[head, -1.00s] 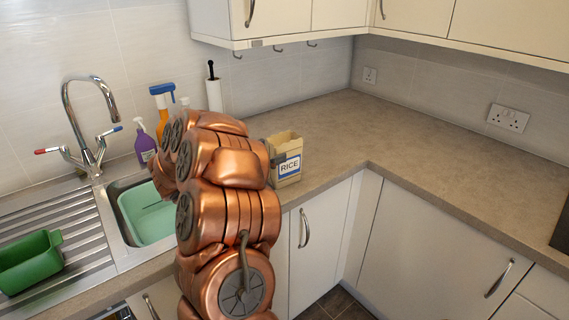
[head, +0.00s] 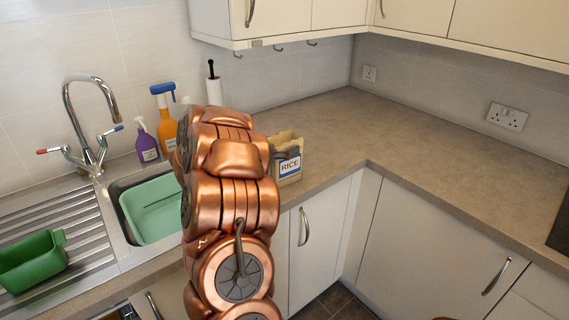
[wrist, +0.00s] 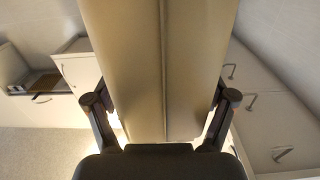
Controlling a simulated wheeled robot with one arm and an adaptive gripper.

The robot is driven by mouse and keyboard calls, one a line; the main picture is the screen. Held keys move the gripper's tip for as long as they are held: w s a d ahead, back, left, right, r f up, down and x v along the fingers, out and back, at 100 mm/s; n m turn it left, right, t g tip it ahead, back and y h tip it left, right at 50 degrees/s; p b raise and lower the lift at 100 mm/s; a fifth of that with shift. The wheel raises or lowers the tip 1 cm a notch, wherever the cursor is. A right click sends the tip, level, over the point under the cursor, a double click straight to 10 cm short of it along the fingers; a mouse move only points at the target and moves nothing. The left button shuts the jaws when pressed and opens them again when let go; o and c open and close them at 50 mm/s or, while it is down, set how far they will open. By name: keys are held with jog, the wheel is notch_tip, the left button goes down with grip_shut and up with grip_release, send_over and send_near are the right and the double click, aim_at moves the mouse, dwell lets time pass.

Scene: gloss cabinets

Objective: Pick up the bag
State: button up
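The bag (head: 289,168) is a tan paper rice bag with a blue and white "RICE" label. It stands upright on the worktop, right of my arm in the head view. My gripper (head: 283,153) is at the bag's upper part, and my arm hides much of it. In the wrist view the bag (wrist: 150,60) fills the space between the two spread fingers of my gripper (wrist: 162,98). One finger is on each side of it; firm contact cannot be made out.
The worktop (head: 400,140) right of the bag is clear. At left are a sink with a green basin (head: 152,212), a tap (head: 90,130), a purple bottle (head: 146,148) and an orange spray bottle (head: 165,128). Wall cabinets (head: 300,15) hang above.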

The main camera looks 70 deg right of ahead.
jog(key=c, duration=1.3)
